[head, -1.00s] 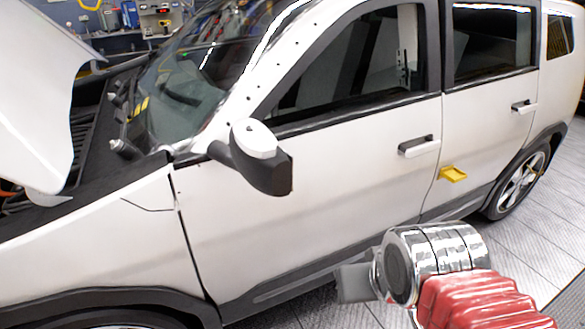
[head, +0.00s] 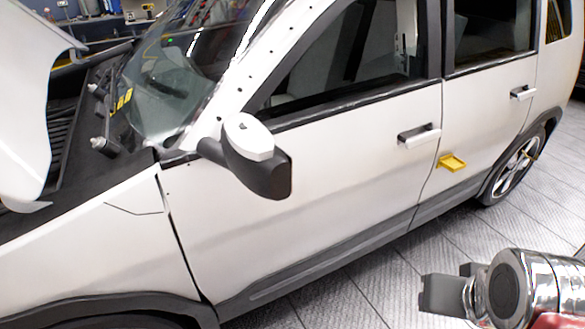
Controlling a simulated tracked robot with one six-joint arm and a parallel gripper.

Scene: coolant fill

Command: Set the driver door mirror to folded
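The driver door mirror (head: 266,172) is in the head view, left of the middle, at the front corner of the door window. It has a white cap and a black housing on a short black arm, and it stands out from the door. Its glass side is not seen. My gripper (head: 455,284) is at the bottom right, well apart from the mirror, to its right and lower in the picture. Its two dark fingers show a gap between them and hold nothing visible.
The white front door (head: 330,190) is closed, with a handle (head: 419,136). A yellow piece (head: 452,162) sticks out low near the door seam. The raised hood (head: 25,100) is at the left. Patterned floor (head: 345,300) lies clear beside the car.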

